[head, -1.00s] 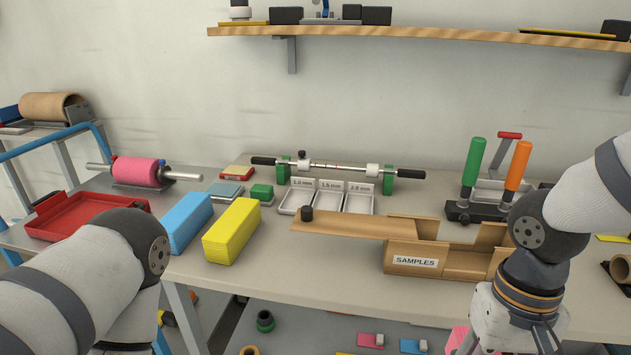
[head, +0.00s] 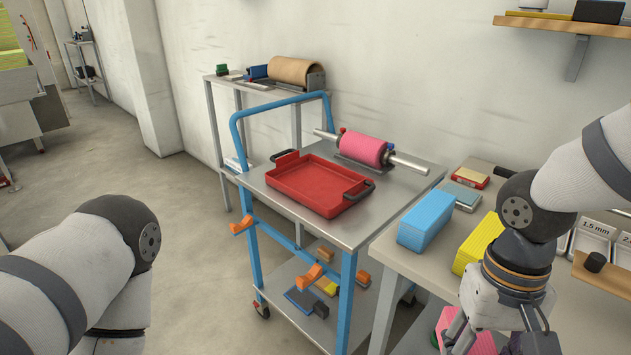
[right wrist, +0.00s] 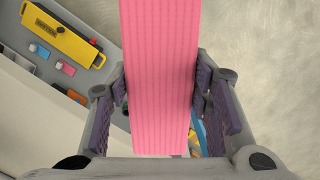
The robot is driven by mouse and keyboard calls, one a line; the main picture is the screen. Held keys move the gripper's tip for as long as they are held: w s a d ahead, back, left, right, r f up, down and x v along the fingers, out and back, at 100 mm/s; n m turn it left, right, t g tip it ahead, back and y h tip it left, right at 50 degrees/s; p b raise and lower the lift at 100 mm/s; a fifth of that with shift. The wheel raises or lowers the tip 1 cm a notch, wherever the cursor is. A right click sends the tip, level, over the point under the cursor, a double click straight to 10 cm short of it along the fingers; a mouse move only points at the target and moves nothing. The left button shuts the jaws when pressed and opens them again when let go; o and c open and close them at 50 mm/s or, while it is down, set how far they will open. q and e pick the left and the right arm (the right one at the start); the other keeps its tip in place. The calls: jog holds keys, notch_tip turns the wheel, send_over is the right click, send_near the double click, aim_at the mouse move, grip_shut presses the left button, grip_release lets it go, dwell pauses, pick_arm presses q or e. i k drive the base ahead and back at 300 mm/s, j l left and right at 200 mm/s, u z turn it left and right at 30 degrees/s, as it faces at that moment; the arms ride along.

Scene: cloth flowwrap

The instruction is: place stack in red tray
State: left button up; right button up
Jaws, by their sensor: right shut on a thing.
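The red tray (head: 318,184) lies on the top of a blue-framed metal cart (head: 390,192), left of the workbench. It is empty, with black handles. My right gripper (head: 497,338) is at the lower right, in front of the bench. It is shut on a pink stack (head: 452,333), which also fills the middle of the right wrist view (right wrist: 158,75) between the two finger pads (right wrist: 160,98). The stack is apart from the tray and hangs over floor. Of my left arm only upper links show at the left; its gripper is out of frame.
A pink roll on a spindle (head: 362,148) sits behind the tray on the cart. A blue stack (head: 427,219) and a yellow stack (head: 479,244) stand on the bench (head: 405,262). Orange hooks (head: 242,225) stick out from the cart's side. The floor (head: 200,280) at left is clear.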

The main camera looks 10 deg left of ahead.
aim_at(325, 189)
jog(key=i+u, duration=0.2)
jog(key=u, duration=0.2)
jog(key=i+l+u, duration=0.15)
jog(key=u, duration=0.25)
jog(key=i+l+u, duration=0.2)
jog(key=u, duration=0.2)
jog(key=i+l+u, duration=0.1)
jog(key=l+u, duration=0.3)
jog(key=l, duration=0.2)
